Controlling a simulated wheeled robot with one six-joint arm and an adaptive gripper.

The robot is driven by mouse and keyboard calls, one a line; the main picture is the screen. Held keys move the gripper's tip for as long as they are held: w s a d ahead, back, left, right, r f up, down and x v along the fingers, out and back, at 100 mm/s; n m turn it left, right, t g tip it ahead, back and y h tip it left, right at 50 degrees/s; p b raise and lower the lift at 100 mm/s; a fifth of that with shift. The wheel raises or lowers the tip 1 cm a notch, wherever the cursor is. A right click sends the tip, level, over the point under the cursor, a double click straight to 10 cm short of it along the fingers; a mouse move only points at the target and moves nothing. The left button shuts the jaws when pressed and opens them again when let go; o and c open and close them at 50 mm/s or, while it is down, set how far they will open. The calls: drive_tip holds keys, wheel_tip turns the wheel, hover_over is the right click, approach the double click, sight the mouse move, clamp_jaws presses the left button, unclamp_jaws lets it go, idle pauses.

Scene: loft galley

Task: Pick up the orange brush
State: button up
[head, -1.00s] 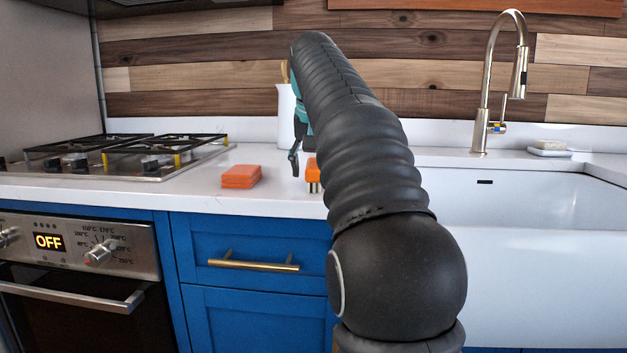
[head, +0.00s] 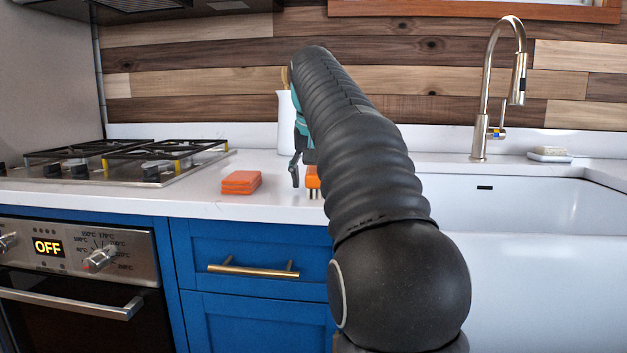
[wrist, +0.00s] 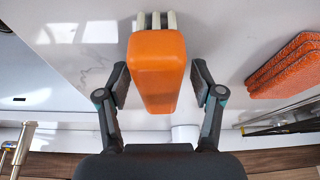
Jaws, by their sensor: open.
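The orange brush (wrist: 157,68) lies in the middle of the wrist view, with pale bristles showing at its top end. My gripper (wrist: 157,85) is open, with one finger on each side of the brush and a gap visible on both sides. In the head view, a small part of the brush (head: 313,180) shows on the white counter beside my arm. My gripper (head: 298,168) is close to it there, and most of both is hidden behind my arm.
A stack of orange sponges (head: 241,182) lies on the counter to the left. A white container (head: 285,124) stands behind my gripper. The gas hob (head: 110,160) is at left, the white sink (head: 510,205) and gold tap (head: 481,125) at right.

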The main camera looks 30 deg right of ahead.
sight(314, 168)
clamp_jaws()
drive_tip(key=shift+r, duration=0.1)
wheel_tip(314, 168, up, 9)
drive_tip(key=p, duration=0.4)
drive_tip(key=shift+w+p, duration=0.1)
drive_tip(key=shift+p, duration=0.25)
drive_tip(key=shift+r, duration=0.65)
